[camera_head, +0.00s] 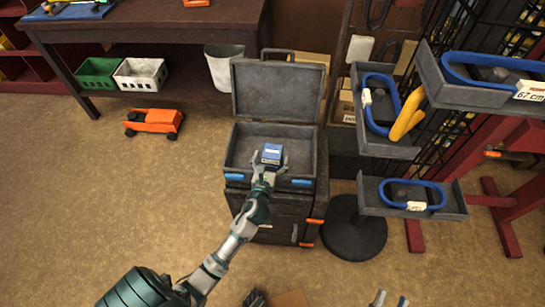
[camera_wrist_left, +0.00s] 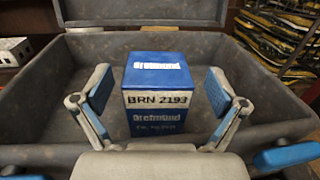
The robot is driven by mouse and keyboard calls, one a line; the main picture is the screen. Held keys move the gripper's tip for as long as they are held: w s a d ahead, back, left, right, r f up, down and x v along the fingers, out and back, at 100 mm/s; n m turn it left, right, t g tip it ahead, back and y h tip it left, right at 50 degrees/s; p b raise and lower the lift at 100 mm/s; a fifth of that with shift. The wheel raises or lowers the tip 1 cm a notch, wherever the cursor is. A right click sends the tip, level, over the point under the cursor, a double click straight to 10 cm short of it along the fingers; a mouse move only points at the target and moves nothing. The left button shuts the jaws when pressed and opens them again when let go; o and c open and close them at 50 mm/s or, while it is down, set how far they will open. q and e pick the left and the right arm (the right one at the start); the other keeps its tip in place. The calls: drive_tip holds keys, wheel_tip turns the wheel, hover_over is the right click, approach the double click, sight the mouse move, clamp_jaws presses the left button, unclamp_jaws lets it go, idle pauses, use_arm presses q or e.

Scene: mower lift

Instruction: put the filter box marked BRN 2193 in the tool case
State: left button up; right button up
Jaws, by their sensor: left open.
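The blue filter box (camera_head: 272,153) has a white band that reads BRN 2193 in the left wrist view (camera_wrist_left: 158,98). It is upright, within the open grey tool case (camera_head: 240,150); its lower end is partly hidden, so I cannot tell whether it rests on the floor of the case. The case lid (camera_head: 277,92) stands raised at the back. My left gripper (camera_wrist_left: 160,95) is open, with one finger on each side of the box and a gap at both sides. My right gripper (camera_head: 391,298) shows only its fingertips, apart and empty, at the bottom edge of the head view.
The case stands on a dark cabinet (camera_head: 270,222). Grey trays with blue loops (camera_head: 412,195) stand to the right, near a round black base (camera_head: 354,230). A workbench (camera_head: 150,35), a white bin (camera_head: 225,68) and an orange toy-like vehicle (camera_head: 155,121) are at the left.

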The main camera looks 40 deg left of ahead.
use_arm(q)
drive_tip(key=shift+s+a+f, duration=0.1)
drive_tip(key=shift+a+f, duration=0.05)
drive_tip(key=shift+a, duration=0.35)
drive_tip(key=shift+r, duration=0.35)
drive_tip(key=d+p+v, duration=0.1)
drive_tip(key=p+v, duration=0.1)
drive_tip(key=v, duration=0.9)
drive_tip(key=s+d+r+n+t+h, duration=0.1)
drive_tip(key=s+d+r+n+h, duration=0.1)
drive_tip(key=n, duration=0.7)
drive_tip(key=s+d+r+n+h, duration=0.2)
drive_tip(key=s+d+n+h, duration=0.2)
drive_tip(key=d+n, duration=0.5)
drive_tip(key=s+d+r+n+t+h, duration=0.1)
drive_tip(key=d+n+h, duration=0.4)
drive_tip(key=n, duration=0.6)
drive_tip(key=shift+s+d+r+t+h, duration=0.3)
drive_tip(key=shift+s+d+r+h, duration=0.2)
drive_tip(key=shift+s, duration=0.75)
use_arm(e)
drive_tip(key=f+g, duration=0.1)
drive_tip(key=w+f+g, duration=0.1)
drive_tip(key=f, duration=0.1)
drive_tip(key=f+g, duration=0.1)
drive_tip(key=g, duration=0.1)
drive_tip(key=shift+w+a+f+n+h, duration=0.15)
drive_tip(key=shift+w+a+n+h, duration=0.05)
drive_tip(key=shift+a+n+h, duration=0.1)
